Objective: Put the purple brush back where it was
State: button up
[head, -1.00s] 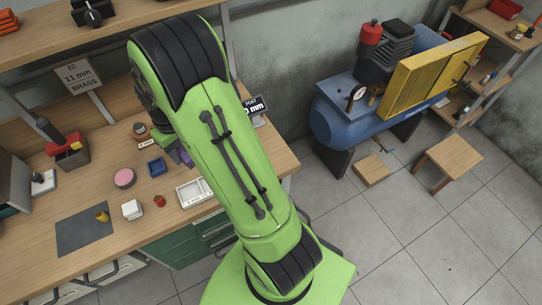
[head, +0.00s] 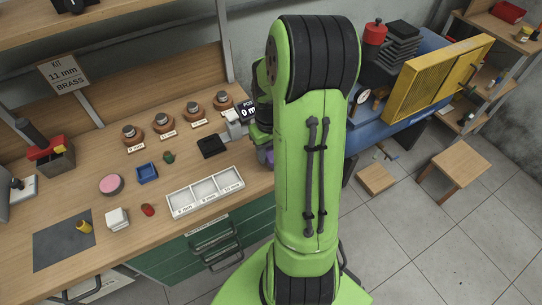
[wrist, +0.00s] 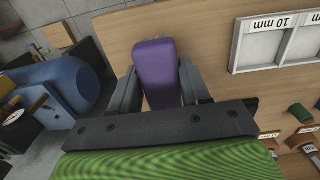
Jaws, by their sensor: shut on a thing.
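The purple brush (wrist: 154,58) is between the two fingers of my gripper (wrist: 158,76) in the wrist view. My gripper is shut on it, above bare wooden bench top. My arm hides most of the gripper there. I cannot tell whether the brush touches the bench.
The white compartment tray (head: 191,196) lies left of my gripper, with a black box (head: 212,146) behind it. Several knobs on round wooden bases (head: 194,114) line the back. A grey mat (head: 58,242) is far left. The blue compressor (head: 428,48) stands on the floor to the right.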

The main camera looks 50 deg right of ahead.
aim_at(269, 151)
jog(key=shift+w+f, duration=0.1)
jog(key=shift+f, duration=0.65)
jog(key=shift+f, duration=0.1)
jog(key=shift+f, duration=0.15)
jog(key=o, duration=1.2)
notch_tip(269, 151, up, 13)
jog(key=p, duration=0.3)
jog(key=s+a+r+n+t+h, duration=0.1)
jog(key=s+a+r, duration=0.1)
jog(key=a+r, duration=0.35)
jog(key=s+a+r+n+t, duration=0.1)
jog(key=a+r+t, duration=0.1)
jog(key=a, duration=0.6)
jog(key=s+a+r+n+t+y, duration=0.1)
jog(key=s+a+t, duration=0.1)
jog(key=s+a, duration=0.4)
jog(key=shift+s+a+r+t, duration=0.2)
jog(key=shift+s+r+t, duration=0.1)
jog(key=shift+s, duration=0.5)
